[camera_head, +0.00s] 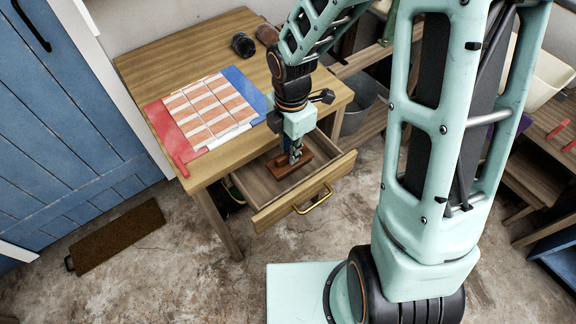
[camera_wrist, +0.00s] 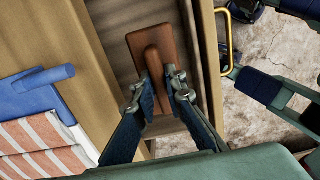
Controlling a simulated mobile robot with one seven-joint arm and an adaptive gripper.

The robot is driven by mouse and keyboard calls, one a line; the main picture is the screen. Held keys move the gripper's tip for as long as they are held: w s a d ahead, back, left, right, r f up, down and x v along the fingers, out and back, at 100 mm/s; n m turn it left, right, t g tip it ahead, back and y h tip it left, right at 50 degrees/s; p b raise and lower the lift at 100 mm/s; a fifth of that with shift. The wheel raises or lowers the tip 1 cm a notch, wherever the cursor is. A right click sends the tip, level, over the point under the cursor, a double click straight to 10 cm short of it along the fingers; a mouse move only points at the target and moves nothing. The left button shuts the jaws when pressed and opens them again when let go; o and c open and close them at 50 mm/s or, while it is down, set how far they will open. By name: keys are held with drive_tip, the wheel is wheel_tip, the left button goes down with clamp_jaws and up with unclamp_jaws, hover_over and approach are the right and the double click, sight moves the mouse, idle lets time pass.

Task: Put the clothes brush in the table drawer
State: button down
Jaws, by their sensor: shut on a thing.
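The clothes brush (camera_head: 282,168) is a reddish-brown wooden block with a raised handle. It also shows in the wrist view (camera_wrist: 142,45). My gripper (camera_head: 295,157) points down over the open table drawer and is shut on the brush's handle, its fingertips (camera_wrist: 161,88) on both sides of it. The drawer (camera_head: 321,185) is pulled out from the wooden table (camera_head: 190,62) and has a brass handle (camera_wrist: 226,40). The brush is within the drawer's walls as seen from above. I cannot tell whether it touches the drawer floor.
A red-and-white striped piece with red and blue ends (camera_head: 210,112) lies on the tabletop. A dark cylinder (camera_head: 243,45) and a brown one (camera_head: 267,34) lie at the back. A grey bucket (camera_head: 357,112) stands right of the table. A brown doormat (camera_head: 116,236) lies on the floor.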

sight(290, 166)
drive_tip(key=shift+f+b, duration=0.55)
drive_tip(key=shift+f, duration=2.65)
drive_tip(key=shift+f, duration=0.1)
drive_tip(key=c, duration=2)
unclamp_jaws()
drive_tip(key=shift+o, duration=0.2)
wheel_tip(290, 166, up, 12)
drive_tip(key=p, duration=0.2)
drive_tip(key=shift+p, duration=0.4)
drive_tip(key=shift+w, duration=0.1)
